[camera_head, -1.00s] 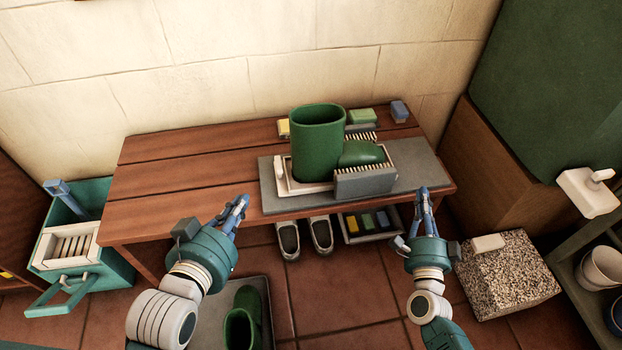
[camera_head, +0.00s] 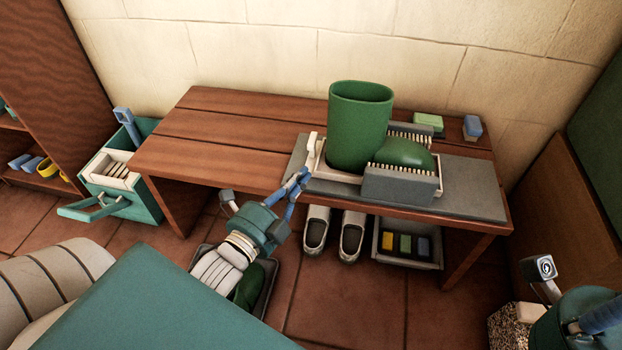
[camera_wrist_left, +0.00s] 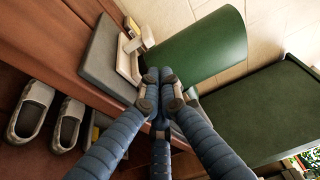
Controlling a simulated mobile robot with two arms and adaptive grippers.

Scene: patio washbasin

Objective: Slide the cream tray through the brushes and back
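The cream tray (camera_head: 335,177) lies on a grey mat (camera_head: 470,190) on the wooden bench, with an upright handle (camera_head: 311,150) at its left end. A green boot (camera_head: 358,125) stands in it. Its toe lies between the front brush (camera_head: 400,187) and the back brush (camera_head: 425,131). My left gripper (camera_head: 300,178) is in front of the tray's left end, below the handle. In the left wrist view its fingertips (camera_wrist_left: 159,76) converge near the tray's rim (camera_wrist_left: 126,62); any gap or contact is unclear. My right gripper (camera_head: 603,318) is partly in view at bottom right, away from the tray.
The bench's left part (camera_head: 215,150) is clear. Green (camera_head: 428,122) and blue (camera_head: 472,127) blocks lie behind the tray. Below are grey shoes (camera_head: 330,232) and a bin (camera_head: 408,252) with colored blocks. A teal crate (camera_head: 150,180) stands left.

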